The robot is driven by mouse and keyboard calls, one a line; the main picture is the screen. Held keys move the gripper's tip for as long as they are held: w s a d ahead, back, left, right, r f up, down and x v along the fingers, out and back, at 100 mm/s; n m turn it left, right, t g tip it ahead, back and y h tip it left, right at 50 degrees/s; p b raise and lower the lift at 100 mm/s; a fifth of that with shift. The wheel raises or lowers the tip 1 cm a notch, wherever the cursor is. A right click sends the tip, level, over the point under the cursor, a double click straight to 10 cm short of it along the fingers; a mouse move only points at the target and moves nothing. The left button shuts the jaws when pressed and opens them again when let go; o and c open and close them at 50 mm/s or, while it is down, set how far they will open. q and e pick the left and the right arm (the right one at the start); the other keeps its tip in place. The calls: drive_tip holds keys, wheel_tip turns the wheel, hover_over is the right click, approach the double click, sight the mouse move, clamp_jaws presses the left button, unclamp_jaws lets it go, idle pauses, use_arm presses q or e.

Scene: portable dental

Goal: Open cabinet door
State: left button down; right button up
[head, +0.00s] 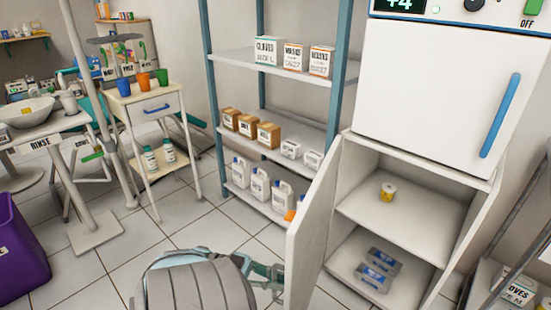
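The white lower cabinet (410,222) stands at the right under a white fridge-like unit. Its door (312,225) is swung wide open toward me, seen nearly edge-on, with its inner face toward the right. My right gripper is not in view.
The upper unit's door (430,90) with a blue handle (500,115) is closed. A shelf rack (270,55) with boxes and white jugs stands behind the open door. A small cart (150,105) and a purple bin (20,250) are at the left. Tiled floor between is clear.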

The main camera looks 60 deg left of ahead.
sight(278, 265)
use_arm(q)
drive_tip(key=shift+d+f, duration=0.1)
drive_tip(key=shift+d, duration=0.1)
drive_tip(key=c, duration=1.7)
unclamp_jaws()
drive_tip(key=shift+w, duration=0.1)
drive_tip(key=shift+o, duration=0.2)
drive_tip(key=shift+a+r, duration=0.15)
drive_tip(key=shift+r, duration=0.4)
wheel_tip(278, 265, up, 8)
drive_tip(key=shift+r, duration=0.45)
